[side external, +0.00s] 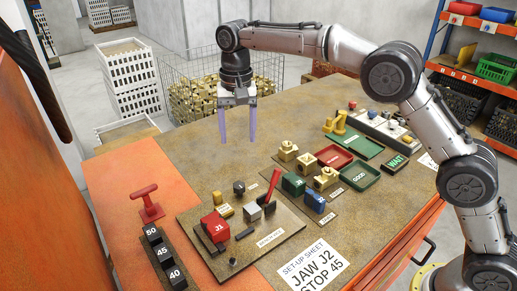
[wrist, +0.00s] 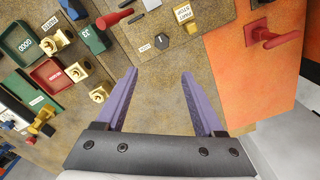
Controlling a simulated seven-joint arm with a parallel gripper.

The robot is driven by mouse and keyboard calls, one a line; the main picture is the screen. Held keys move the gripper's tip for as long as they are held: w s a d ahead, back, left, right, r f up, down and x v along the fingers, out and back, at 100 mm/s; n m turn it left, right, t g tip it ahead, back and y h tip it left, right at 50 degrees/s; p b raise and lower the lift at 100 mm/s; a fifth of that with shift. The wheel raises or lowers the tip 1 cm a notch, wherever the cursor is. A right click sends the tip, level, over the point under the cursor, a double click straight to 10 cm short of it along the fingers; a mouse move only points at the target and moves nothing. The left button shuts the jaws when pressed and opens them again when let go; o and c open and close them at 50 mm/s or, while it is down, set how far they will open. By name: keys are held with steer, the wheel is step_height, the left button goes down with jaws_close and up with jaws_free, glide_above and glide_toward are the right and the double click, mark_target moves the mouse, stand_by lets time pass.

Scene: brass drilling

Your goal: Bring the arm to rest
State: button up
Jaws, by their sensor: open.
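My gripper (side external: 238,123) hangs above the far part of the bench in the side external view, pointing down. Its two purple fingers are spread, with nothing between them. In the wrist view my gripper (wrist: 159,76) also shows open and empty over bare bench top. My arm bends from the right side of the picture across to the gripper. The bench top (side external: 130,172) lies below, brown and orange. The gripper is apart from everything on the bench.
A bench jig (side external: 290,222) carries a red block marked J1 and a red-handled lever. Brass parts (side external: 288,151), a red tray (side external: 333,157) and green trays (side external: 360,181) stand on the right. Black blocks numbered 50, 45 and 40 (side external: 162,252) stand front left. A wire basket (side external: 210,98) of brass stands behind.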

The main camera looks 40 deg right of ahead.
steer(key=s+d+r+t, duration=0.1)
steer(key=s+d+r, duration=0.15)
steer(key=r, duration=0.25)
steer(key=s+d+r+t, duration=0.1)
steer(key=s+d+r, duration=0.15)
steer(key=r, duration=0.35)
steer(key=s+d+r+t, duration=0.1)
steer(key=s+d+r, duration=0.2)
steer(key=s, duration=0.3)
steer(key=s+d+r, duration=0.3)
steer(key=s, duration=0.2)
steer(key=s+d+f+n+t, duration=0.1)
steer(key=s+d+f+t, duration=0.2)
steer(key=s, duration=1)
steer(key=s+d+f+n, duration=0.2)
steer(key=s+f+n, duration=0.3)
steer(key=f, duration=0.6)
steer(key=shift+s+f+g, duration=0.3)
steer(key=shift+s+f, duration=0.05)
steer(key=shift+s, duration=0.85)
